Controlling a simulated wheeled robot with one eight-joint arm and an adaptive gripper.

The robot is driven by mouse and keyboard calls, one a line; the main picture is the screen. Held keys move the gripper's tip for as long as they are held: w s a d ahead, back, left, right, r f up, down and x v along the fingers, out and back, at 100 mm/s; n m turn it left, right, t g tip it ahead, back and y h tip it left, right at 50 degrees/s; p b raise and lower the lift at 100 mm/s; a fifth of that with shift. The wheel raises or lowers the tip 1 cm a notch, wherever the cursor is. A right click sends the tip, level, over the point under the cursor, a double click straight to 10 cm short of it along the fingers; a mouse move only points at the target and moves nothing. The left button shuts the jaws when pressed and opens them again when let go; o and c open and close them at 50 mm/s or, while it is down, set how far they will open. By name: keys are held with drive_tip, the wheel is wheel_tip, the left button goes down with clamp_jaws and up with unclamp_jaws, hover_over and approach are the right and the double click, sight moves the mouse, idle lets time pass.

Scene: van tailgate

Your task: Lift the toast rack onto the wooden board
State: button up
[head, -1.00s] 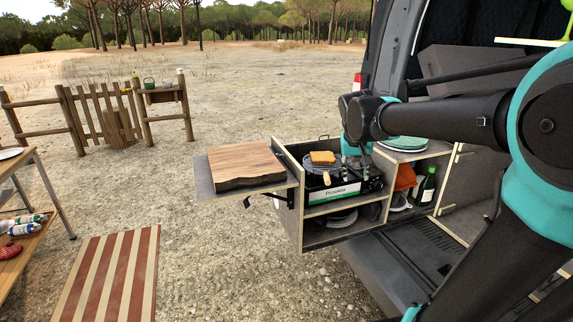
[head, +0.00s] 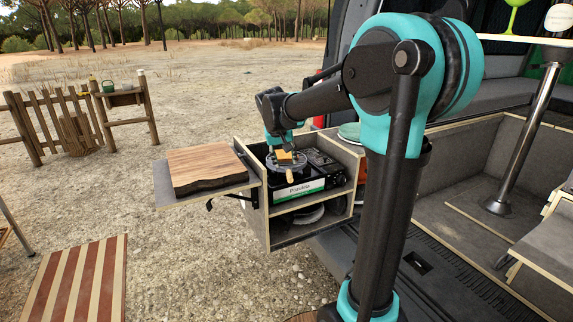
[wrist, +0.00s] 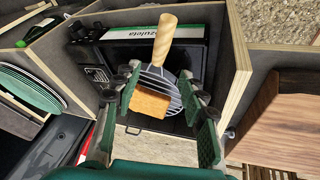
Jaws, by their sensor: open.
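The toast rack (wrist: 172,83) is a round wire grill with a pale wooden handle (wrist: 166,38) and a slice of toast (wrist: 150,104) on it. In the head view the rack (head: 287,166) sits over the camping stove, partly hidden by my gripper. My gripper (head: 285,148) is directly over it, fingers pointing down. In the wrist view my open gripper (wrist: 160,74) has a finger on each side of the rack; I cannot tell whether they touch it. The wooden board (head: 204,167) lies on the side shelf left of the stove; its edge shows in the wrist view (wrist: 275,115).
The stove (head: 297,190) stands in a wooden-walled kitchen box (head: 264,215), whose walls rise around the rack. Green plates (wrist: 28,82) are stacked on the other side. The grey side shelf (head: 163,190) has little bare room around the board.

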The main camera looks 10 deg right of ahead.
sight(288, 171)
drive_tip(key=shift+x, duration=3.2)
drive_tip(key=shift+s+d, duration=0.15)
clamp_jaws()
